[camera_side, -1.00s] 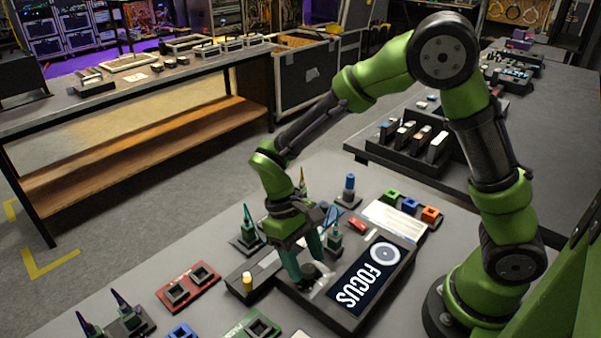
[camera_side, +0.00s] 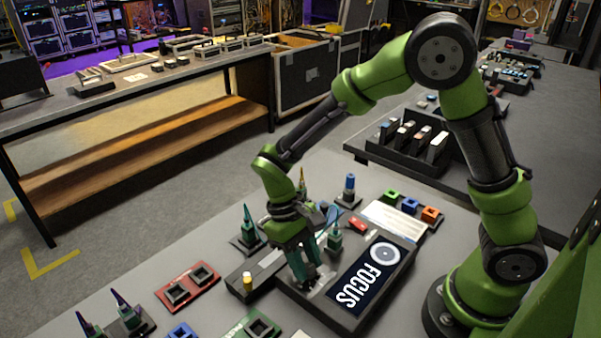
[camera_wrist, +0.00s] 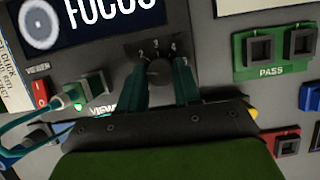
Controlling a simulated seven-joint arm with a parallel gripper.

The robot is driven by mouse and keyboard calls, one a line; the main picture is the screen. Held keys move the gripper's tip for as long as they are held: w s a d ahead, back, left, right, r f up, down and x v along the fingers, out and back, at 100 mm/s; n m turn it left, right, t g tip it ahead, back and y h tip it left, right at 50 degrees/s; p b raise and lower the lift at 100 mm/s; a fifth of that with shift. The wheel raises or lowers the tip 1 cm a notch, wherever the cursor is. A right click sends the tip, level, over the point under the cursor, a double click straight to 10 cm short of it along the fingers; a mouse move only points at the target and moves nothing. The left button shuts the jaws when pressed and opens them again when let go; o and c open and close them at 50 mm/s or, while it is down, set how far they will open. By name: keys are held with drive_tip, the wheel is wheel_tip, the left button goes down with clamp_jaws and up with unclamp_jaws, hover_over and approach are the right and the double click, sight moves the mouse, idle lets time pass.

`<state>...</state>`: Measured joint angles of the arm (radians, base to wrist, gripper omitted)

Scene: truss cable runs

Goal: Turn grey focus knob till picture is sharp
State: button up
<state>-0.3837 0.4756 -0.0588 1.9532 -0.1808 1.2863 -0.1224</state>
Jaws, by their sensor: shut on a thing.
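The dark grey focus knob (camera_wrist: 159,72) sits on the viewer box beside its display, with numbers printed around it in the wrist view. My gripper (camera_wrist: 165,85) points down at the box, its two green fingers shut on the knob, one on each side. In the side view my gripper (camera_side: 306,278) hides most of the knob. The display (camera_side: 367,277) shows the word FOCUS and a ring in white, and the letters look crisp in the side view. The display also shows at the top of the wrist view (camera_wrist: 105,12).
A red switch (camera_wrist: 40,92) and a teal plug with a cable (camera_wrist: 78,98) are close to my gripper. A green PASS block (camera_wrist: 275,50) and a red double socket (camera_side: 188,287) stand apart on the table. A yellow-topped post (camera_side: 247,281) is near the box's left side.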

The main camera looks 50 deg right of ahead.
drive_tip(key=m, duration=0.2)
drive_tip(key=m+y, duration=0.1)
drive_tip(key=m, duration=0.1)
drive_tip(key=shift+d+y, duration=0.15)
drive_tip(key=shift+y, duration=0.15)
drive_tip(key=shift+d+m+t+y, duration=0.1)
drive_tip(key=shift+m+t+y, duration=0.45)
drive_tip(key=shift+m, duration=1.25)
drive_tip(key=o, duration=1)
drive_tip(key=shift+o, duration=0.2)
drive_tip(key=v, duration=1.7)
